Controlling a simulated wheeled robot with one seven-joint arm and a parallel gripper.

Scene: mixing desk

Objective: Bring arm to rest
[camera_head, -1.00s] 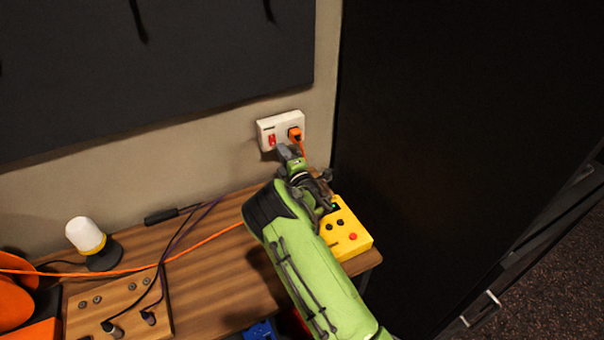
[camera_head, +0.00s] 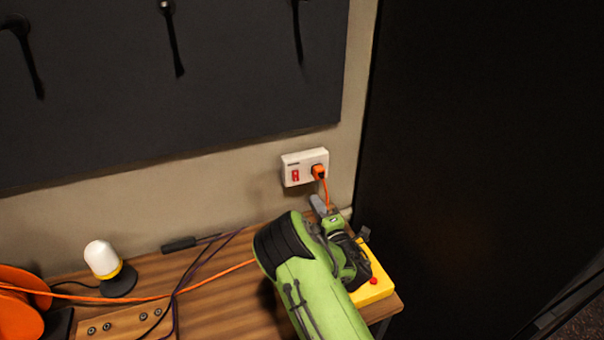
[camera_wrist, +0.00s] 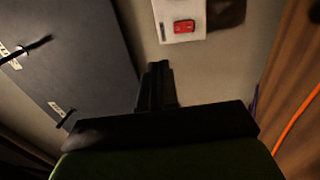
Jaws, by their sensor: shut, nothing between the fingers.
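My green arm reaches over the desk from the lower middle of the head view. My gripper (camera_head: 318,206) is just below the wall socket, apart from it. In the wrist view the dark fingers of my gripper (camera_wrist: 157,75) are shut together with nothing between them. The white wall socket (camera_head: 304,167) has a red switch and an orange plug (camera_head: 318,171) in it. Its orange cord hangs down behind my gripper. The socket also shows at the top of the wrist view (camera_wrist: 181,36).
A yellow box (camera_head: 372,291) with a red button sits at the desk's right end, partly hidden by my arm. A white and yellow lamp (camera_head: 103,259), cables and an orange reel (camera_head: 20,312) are at left. A black panel (camera_head: 480,150) stands at right.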

